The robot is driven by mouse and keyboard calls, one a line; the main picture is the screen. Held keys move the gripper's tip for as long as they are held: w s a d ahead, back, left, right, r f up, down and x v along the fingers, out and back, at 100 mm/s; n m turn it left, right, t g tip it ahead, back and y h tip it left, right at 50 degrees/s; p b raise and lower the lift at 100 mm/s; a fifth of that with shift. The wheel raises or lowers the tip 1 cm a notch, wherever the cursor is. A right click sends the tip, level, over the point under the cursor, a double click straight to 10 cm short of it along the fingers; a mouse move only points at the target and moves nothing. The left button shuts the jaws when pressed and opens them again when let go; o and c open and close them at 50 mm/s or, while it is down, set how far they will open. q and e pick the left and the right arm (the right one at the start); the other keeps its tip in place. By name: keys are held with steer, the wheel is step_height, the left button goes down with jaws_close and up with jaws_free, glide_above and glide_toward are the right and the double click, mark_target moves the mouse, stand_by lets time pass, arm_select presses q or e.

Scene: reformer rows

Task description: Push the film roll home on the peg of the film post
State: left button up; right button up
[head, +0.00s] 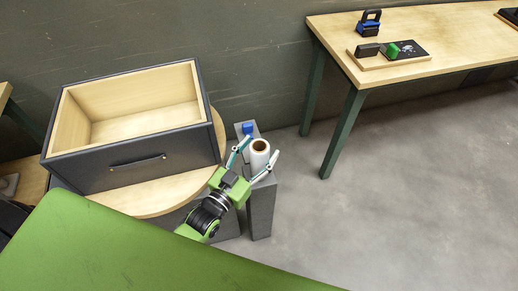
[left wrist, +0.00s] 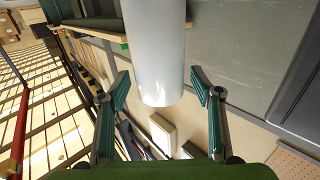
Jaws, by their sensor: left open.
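The film roll (head: 260,154) is a white cylinder with a brown core opening on its upper end. It stands upright at the top of the grey film post (head: 262,205). My left gripper (head: 257,154) is open, with one finger on each side of the roll. In the left wrist view the roll (left wrist: 157,55) hangs in from the top between the spread fingers of my left gripper (left wrist: 161,88), with gaps visible on both sides. The peg is hidden, so I cannot tell how far the roll sits on it. My right gripper is not in view.
A small blue part (head: 247,128) sits behind the roll at the post. An open dark box with a wooden inside (head: 128,165) stands on a round wooden top (head: 160,200) to the left. A wooden table (head: 440,35) stands right; the floor (head: 360,210) between is clear.

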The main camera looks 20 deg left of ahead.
arm_select(q)
steer(key=v, duration=1.1)
steer(key=shift+s, duration=0.35)
steer(key=s+a+f+g+y, duration=0.1)
steer(key=s+f+g, duration=0.2)
steer(key=f, duration=0.8)
steer(key=s+a+f+g+y, duration=0.1)
steer(key=s+a+f+g, duration=0.2)
steer(key=f, duration=0.7)
steer(key=s+f+g+y, duration=0.1)
steer(key=s+f+g, duration=0.25)
steer(key=f, duration=0.75)
steer(key=s+f+g, duration=0.3)
steer(key=s+f, duration=0.3)
steer(key=s, duration=0.4)
steer(key=s+a+f+g+y+p, duration=0.1)
steer(key=s+f+g, duration=0.3)
steer(key=s+f, duration=0.3)
steer(key=s, duration=0.4)
steer(key=shift+s+a+f+n+y, duration=0.2)
steer(key=shift+s+a+n+y, duration=0.1)
